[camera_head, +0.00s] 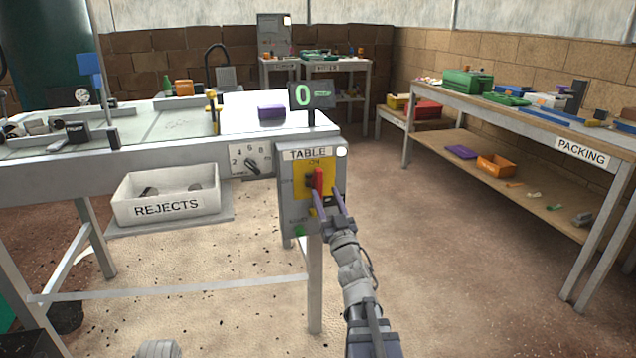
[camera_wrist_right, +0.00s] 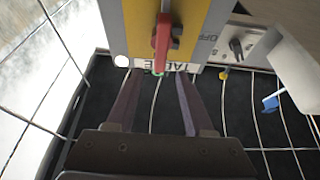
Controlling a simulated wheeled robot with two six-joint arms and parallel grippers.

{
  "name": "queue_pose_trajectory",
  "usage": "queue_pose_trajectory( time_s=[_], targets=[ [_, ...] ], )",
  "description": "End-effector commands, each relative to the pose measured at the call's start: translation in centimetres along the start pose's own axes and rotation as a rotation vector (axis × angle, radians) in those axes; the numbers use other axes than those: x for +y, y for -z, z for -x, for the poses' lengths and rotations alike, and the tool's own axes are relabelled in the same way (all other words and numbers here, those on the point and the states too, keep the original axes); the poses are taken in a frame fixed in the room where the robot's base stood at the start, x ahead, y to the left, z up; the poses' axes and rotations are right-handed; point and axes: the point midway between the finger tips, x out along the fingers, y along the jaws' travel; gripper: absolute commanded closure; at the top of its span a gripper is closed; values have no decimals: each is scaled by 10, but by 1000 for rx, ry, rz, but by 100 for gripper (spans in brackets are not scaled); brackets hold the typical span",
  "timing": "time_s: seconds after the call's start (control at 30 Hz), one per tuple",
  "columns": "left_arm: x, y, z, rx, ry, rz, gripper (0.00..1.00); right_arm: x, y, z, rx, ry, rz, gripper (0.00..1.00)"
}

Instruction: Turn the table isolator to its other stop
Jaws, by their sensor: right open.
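The table isolator is a grey box (camera_head: 297,225) with a yellow plate (camera_head: 328,166), labelled TABLE, on the bench's front right corner. Its red handle (camera_head: 317,180) stands about upright, its upper end toward the ON mark; an OFF mark seems to lie left. My right gripper (camera_head: 326,192) is open in front of the plate, purple fingers apart, tips near the handle's lower part. In the right wrist view the red handle (camera_wrist_right: 161,42) lies beyond the gap between the open fingertips (camera_wrist_right: 157,76); contact cannot be told. My left gripper is out of view.
A green 0 display (camera_head: 311,96) stands above the box. The PACKING bench (camera_head: 537,141) is at right, with clear floor between.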

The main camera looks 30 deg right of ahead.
Motion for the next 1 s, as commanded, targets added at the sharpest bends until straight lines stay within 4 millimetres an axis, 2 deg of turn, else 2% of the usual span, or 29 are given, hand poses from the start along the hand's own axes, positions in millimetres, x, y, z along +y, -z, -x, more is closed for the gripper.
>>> queue_pose_trajectory(
  time_s=[0.27,0.6,0.7,1.0],
  targets=[
    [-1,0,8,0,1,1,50,0,2,-17,-1,1,0,48],
    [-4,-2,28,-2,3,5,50,0,2,-68,-2,0,-1,48],
    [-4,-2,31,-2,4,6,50,0,1,-77,-2,-1,-1,48],
    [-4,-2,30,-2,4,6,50,0,0,-78,-2,-1,0,48]
  ],
)
